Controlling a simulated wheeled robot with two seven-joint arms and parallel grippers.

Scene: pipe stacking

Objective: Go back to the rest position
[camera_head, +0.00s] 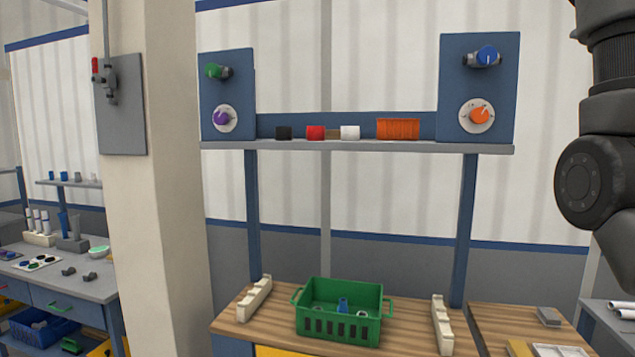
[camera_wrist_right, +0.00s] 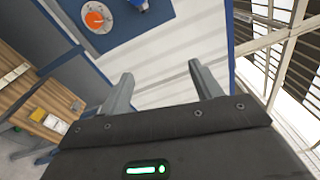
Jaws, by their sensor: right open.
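My right arm (camera_head: 590,170) shows at the right edge of the head view, raised beside the workstation; its gripper is outside that view. In the right wrist view my right gripper (camera_wrist_right: 160,85) is open, its two grey fingers apart with nothing between them. Beyond the fingers is a pale wall panel. My left gripper is not in view. A green crate (camera_head: 340,285) with handles stands on the wooden table (camera_head: 270,318), with a blue piece (camera_head: 343,304) and pale ring-like pieces inside.
A shelf (camera_head: 380,146) above the table holds black, red and white small pieces and an orange bin (camera_head: 397,129). Blue panels with knobs and valves flank it. Cream racks (camera_head: 254,298) stand beside the crate. A thick pillar (camera_head: 160,180) stands left of the table.

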